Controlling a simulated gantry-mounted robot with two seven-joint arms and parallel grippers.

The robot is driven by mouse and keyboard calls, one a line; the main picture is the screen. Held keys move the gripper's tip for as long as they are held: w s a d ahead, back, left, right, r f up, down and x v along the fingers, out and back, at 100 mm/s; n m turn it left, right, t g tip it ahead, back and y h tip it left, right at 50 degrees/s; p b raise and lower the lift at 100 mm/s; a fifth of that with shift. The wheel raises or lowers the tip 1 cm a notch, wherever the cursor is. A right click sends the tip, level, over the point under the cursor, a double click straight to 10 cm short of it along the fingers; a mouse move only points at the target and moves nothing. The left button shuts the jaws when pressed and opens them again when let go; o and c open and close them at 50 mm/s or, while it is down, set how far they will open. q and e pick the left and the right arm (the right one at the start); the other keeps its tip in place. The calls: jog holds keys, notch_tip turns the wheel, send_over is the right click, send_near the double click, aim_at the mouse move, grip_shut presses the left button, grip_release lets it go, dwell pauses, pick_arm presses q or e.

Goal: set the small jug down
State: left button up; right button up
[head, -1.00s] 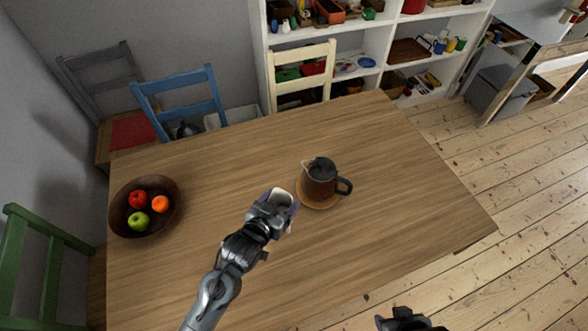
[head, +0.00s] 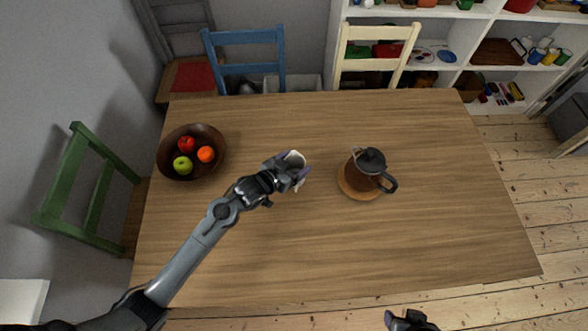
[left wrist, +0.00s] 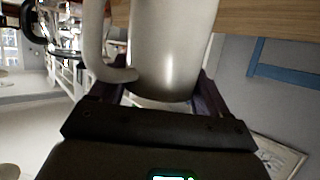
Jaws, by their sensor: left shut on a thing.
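The small jug (head: 294,158) is pale and white-grey. My left gripper (head: 291,171) is shut on it, over the wooden table (head: 300,250), between the fruit bowl and the coffee pot. In the left wrist view the jug (left wrist: 170,50) fills the upper middle, its handle on the left and dark fingers on both sides of its body. I cannot tell whether its base touches the tabletop. My right gripper (head: 408,322) shows only in part at the bottom edge of the head view, away from the jug; its jaws are unclear.
A dark coffee pot (head: 361,176) stands on a round wooden mat (head: 352,191) right of the jug. A brown bowl (head: 217,143) with several fruits is on the left. The table's front and right parts are clear. Chairs and shelves stand behind.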

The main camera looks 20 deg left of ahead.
pick_arm(q)
jog(key=shift+w+a+f+b, duration=0.1)
jog(key=shift+f+b, duration=0.35)
jog(key=shift+f, duration=1.55)
jog(key=shift+f, duration=0.1)
jog(key=o, duration=1.2)
jog(key=shift+f, duration=0.1)
